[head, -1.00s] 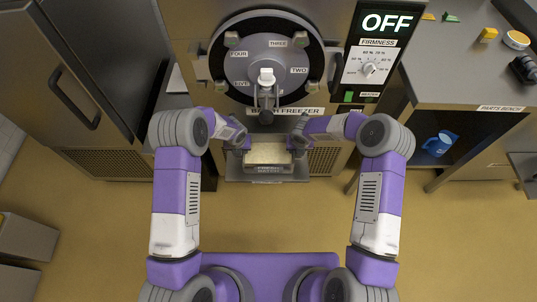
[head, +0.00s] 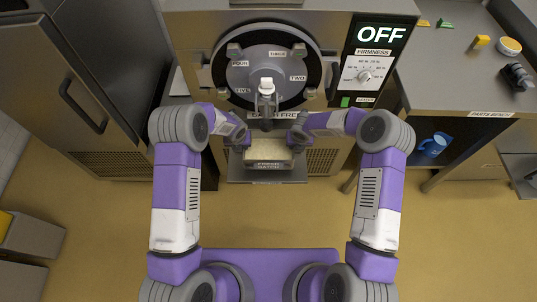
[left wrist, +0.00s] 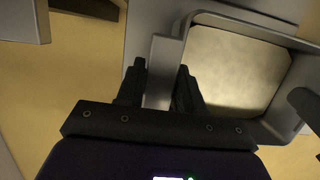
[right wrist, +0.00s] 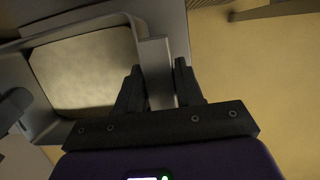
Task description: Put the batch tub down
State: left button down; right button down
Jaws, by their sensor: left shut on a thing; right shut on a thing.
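The batch tub (head: 268,165) is a grey rectangular tub with pale, smooth contents and a front label reading "FRESH BATCH". It is level in front of the freezer, over a grey ledge. My left gripper (head: 240,141) is shut on its left handle (left wrist: 160,72). My right gripper (head: 297,140) is shut on its right handle (right wrist: 158,72). The contents show inside the rim in the left wrist view and the right wrist view. Whether the tub's underside touches the ledge is hidden.
The batch freezer (head: 205,40) stands behind the tub, its display reading OFF. Its spout (head: 267,95) is above and behind the tub. The parts bench (head: 465,85) is at right, with small parts and a blue jug (head: 434,145) below. A tall cabinet (head: 70,90) is at left. Open floor lies between.

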pick_arm(q)
jog(key=shift+r, duration=0.1)
pick_arm(e)
jog(key=shift+s, duration=0.1)
dwell(0.6)
